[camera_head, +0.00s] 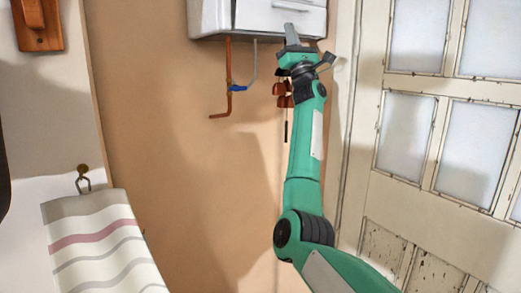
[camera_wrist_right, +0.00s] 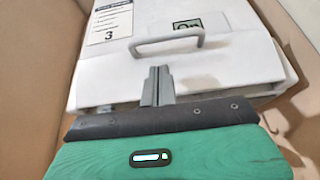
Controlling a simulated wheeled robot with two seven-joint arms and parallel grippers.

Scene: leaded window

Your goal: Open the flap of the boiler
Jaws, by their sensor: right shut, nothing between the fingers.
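The white boiler (camera_head: 212,17) hangs on the wall at the top of the head view, cut off by the frame's upper edge. Its pale front flap (camera_head: 265,17) looks closed there. In the right wrist view the flap (camera_wrist_right: 110,62) fills the upper middle, with a grey bar handle (camera_wrist_right: 167,39) across it. My right gripper (camera_head: 291,32) is in front of the boiler's lower front; in the wrist view its fingers (camera_wrist_right: 158,72) are together and empty, just below the handle. I cannot tell whether they touch the flap. My left gripper is not in view.
Copper pipes (camera_head: 228,85) with a blue valve (camera_head: 238,88) hang below the boiler, left of my right arm. A paned white door (camera_head: 405,82) stands close on the right. A striped towel (camera_head: 95,240) hangs at lower left. The wall between is bare.

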